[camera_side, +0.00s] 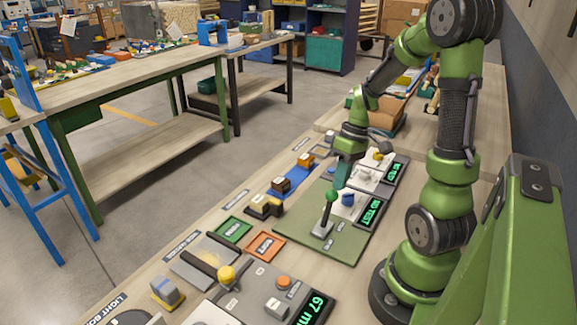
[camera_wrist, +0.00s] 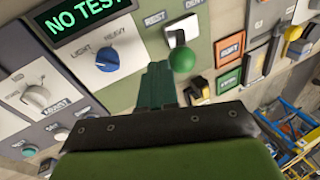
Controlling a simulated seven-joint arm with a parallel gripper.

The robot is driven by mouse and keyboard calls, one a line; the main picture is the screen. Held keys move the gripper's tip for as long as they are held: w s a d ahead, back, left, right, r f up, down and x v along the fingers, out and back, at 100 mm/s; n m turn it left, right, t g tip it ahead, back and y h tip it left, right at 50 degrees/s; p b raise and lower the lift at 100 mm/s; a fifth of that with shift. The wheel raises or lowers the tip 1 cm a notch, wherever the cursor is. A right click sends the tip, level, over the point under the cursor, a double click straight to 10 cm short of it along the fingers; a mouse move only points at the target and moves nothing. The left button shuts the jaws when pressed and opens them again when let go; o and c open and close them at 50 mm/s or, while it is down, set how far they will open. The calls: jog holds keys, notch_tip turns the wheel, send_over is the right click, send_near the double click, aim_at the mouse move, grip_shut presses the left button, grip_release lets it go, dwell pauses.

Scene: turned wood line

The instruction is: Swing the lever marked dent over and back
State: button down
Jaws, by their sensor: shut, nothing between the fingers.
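The lever with a green ball knob (camera_side: 331,196) rises from a pale slotted plate (camera_side: 322,229) on a green panel (camera_side: 295,238). In the wrist view the green knob (camera_wrist: 182,60) is just right of my fingertips, and one of two small labels by its plate seems to read DENT (camera_wrist: 193,3). The lever stands near upright with a slight lean in the side view. My gripper (camera_side: 343,183) is shut and empty, its fingers (camera_wrist: 160,68) pointing down close beside the knob. I cannot tell whether they touch it.
A blue dial (camera_side: 347,199) and a NO TEST display (camera_side: 371,214) sit beside the lever. A green tray (camera_side: 234,230) and an orange tray (camera_side: 265,245) lie nearby. A yellow-knobbed lever (camera_side: 227,273) stands closer to the camera. Another panel with a white dial (camera_side: 367,174) is behind.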

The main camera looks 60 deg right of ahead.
jog(key=shift+a+r, duration=0.1)
jog(key=shift+a, duration=0.05)
jog(key=a+r, duration=0.2)
jog(key=a, duration=0.7)
jog(key=shift+a, duration=0.15)
jog(key=shift+r, duration=0.8)
jog(key=shift+r, duration=0.1)
